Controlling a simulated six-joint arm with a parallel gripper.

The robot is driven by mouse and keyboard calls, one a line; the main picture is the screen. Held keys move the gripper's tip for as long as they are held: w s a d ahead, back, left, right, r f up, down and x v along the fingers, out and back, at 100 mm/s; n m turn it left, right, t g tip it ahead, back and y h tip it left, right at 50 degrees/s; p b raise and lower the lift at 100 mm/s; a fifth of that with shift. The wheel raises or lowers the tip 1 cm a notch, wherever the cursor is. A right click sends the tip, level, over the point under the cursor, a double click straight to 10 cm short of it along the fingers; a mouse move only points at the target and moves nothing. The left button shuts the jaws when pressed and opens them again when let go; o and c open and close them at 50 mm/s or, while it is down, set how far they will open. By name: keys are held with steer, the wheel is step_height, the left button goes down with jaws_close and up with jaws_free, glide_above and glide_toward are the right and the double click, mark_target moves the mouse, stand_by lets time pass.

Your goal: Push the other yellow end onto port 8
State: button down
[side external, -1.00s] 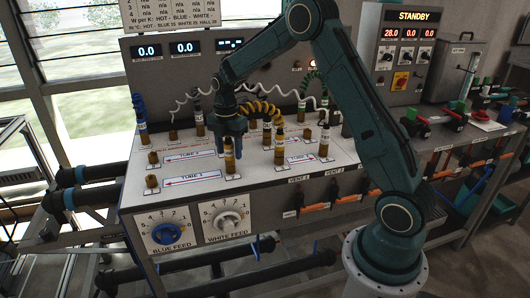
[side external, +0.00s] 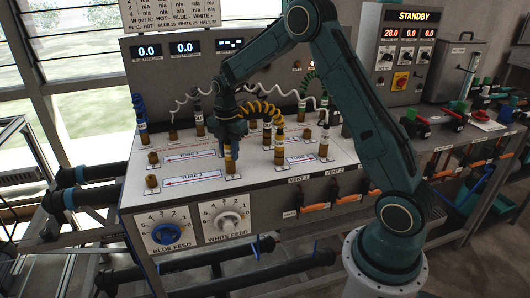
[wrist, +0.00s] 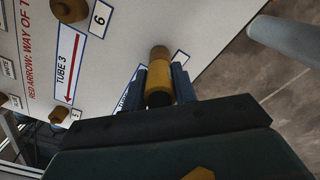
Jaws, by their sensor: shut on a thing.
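The coiled yellow hose (side external: 258,106) arches over the white panel. One yellow end (side external: 279,146) stands upright on a panel port at its right. My gripper (side external: 229,150) is shut on the other yellow end (side external: 229,164), upright at the panel's front edge. The wrist view shows this yellow end (wrist: 158,76) between my two fingers (wrist: 159,88), with a brass part (wrist: 160,53) beyond it against the panel. They look in line; I cannot tell how deeply they are joined. The number label beside it is mostly hidden, so I cannot read it.
A blue-marked upright hose end (side external: 140,112) stands at the left, with white coiled hoses behind. Bare brass ports (side external: 152,181) stand at the front left. Ports 6 (wrist: 70,10) and 5 (wrist: 58,117) show in the wrist view. Orange-handled vent valves (side external: 315,207) line the front.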

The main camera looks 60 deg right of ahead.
mark_target(228, 143)
steer(key=shift+r, duration=0.45)
steer(key=shift+r, duration=3.05)
steer(key=shift+r, duration=0.1)
steer(key=shift+r, duration=0.35)
step_height(228, 143, up, 8)
steer(key=s+d+m, duration=0.2)
steer(key=s+d, duration=0.3)
steer(key=d, duration=0.6)
steer(key=s+d+m, duration=0.2)
steer(key=s+d, duration=0.2)
steer(key=d, duration=0.6)
steer(key=s+d+m, duration=0.2)
steer(key=s+d, duration=0.3)
steer(key=d, duration=0.6)
steer(key=shift+w+a+f, duration=0.1)
steer(key=shift+w+f, duration=0.05)
steer(key=shift+f, duration=1.2)
steer(key=shift+w+f, duration=0.15)
steer(key=shift+f, duration=1.2)
